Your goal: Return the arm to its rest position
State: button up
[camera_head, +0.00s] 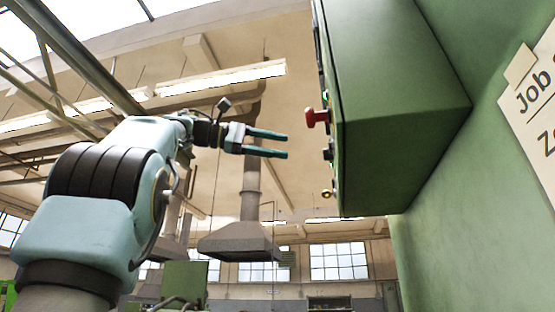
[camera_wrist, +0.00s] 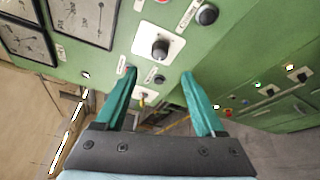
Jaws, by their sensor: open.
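My arm reaches up from the lower left in the head view, and my gripper (camera_head: 287,145) is at its end, pointing right. Its two teal fingers are apart with nothing between them. The fingertips are a short gap left of the red knob (camera_head: 317,117) on the green control box (camera_head: 400,110). In the wrist view my gripper (camera_wrist: 157,72) is open in front of the green panel (camera_wrist: 225,30). A black knob on a white plate (camera_wrist: 160,47) shows just beyond and between the fingertips. Whether the fingers touch the panel cannot be told there.
Dial gauges (camera_wrist: 85,18) sit at the panel's upper left. A second green panel with buttons (camera_wrist: 285,85) is at the right. A green wall with a paper sign (camera_head: 535,100) stands at the far right. A grey hood (camera_head: 240,242) hangs behind; open air lies around the arm.

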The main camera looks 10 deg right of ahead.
jog(key=shift+w, duration=0.1)
jog(key=w+f+n+t+y, duration=0.3)
jog(key=w+f+n+t, duration=0.2)
jog(key=w+f, duration=1.1)
jog(key=w+a+f+y+b, duration=0.1)
jog(key=a+f+y, duration=0.15)
jog(key=f, duration=0.95)
jog(key=w+a+f+y+b, duration=0.1)
jog(key=a+f+y, duration=0.15)
jog(key=f, duration=1.05)
jog(key=s+a+f+m+g+y, duration=0.1)
jog(key=s+a+f+m+y, duration=0.2)
jog(key=f, duration=0.8)
jog(key=s+a+f+y, duration=0.3)
jog(key=s+a+f, duration=0.15)
jog(key=f, duration=0.55)
jog(key=s+a+f+m+g+y, duration=0.1)
jog(key=s+a+f+m, duration=0.2)
jog(key=s+f, duration=0.4)
jog(key=s+a+f+m+y+b, duration=0.1)
jog(key=s+a+f+m, duration=0.2)
jog(key=s+f, duration=0.4)
jog(key=shift+a+f+m+g+y, duration=0.2)
jog(key=shift+f+m+g+y, duration=0.1)
jog(key=shift+f+g+y, duration=0.15)
